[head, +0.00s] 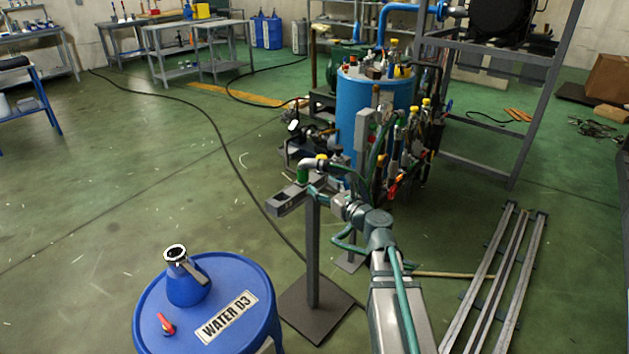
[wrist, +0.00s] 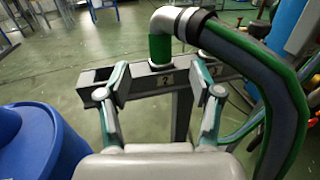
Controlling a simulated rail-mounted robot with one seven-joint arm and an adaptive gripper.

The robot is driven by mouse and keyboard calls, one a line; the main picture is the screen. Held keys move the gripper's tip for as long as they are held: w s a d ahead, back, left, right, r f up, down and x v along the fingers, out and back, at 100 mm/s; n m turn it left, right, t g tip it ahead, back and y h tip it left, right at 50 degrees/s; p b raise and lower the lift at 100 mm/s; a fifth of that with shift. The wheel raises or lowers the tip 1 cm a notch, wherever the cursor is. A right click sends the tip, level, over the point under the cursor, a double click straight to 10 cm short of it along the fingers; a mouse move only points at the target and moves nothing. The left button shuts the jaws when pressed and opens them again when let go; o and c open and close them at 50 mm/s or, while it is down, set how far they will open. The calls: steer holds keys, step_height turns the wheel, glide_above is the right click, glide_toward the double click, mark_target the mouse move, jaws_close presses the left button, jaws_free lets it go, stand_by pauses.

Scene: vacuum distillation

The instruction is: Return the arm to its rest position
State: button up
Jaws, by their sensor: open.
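My gripper (wrist: 162,88) is open, with its two fingers spread apart and nothing held between them. In the head view my gripper (head: 322,188) is at the top of a grey post stand (head: 312,250). The stand's grey crossbar (wrist: 148,80), marked with a 2, shows between and beyond the fingers. A hose end with a green collar (wrist: 159,49) and metal elbow (wrist: 181,20) sits upright at the crossbar. Its green-and-grey hose (wrist: 275,85) curves down on the right, close to the right finger. Whether finger and hose touch, I cannot tell.
A blue drum (head: 240,285) labelled WATER 03, with a blue jug (head: 188,285) on top, stands left of my arm. A blue tank (head: 368,115) with bottles and fittings is beyond the stand. Metal rails (head: 497,280) lie right. Floor at left is mostly clear.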

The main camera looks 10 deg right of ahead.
steer(key=shift+s+d, duration=0.3)
steer(key=shift+s, duration=0.35)
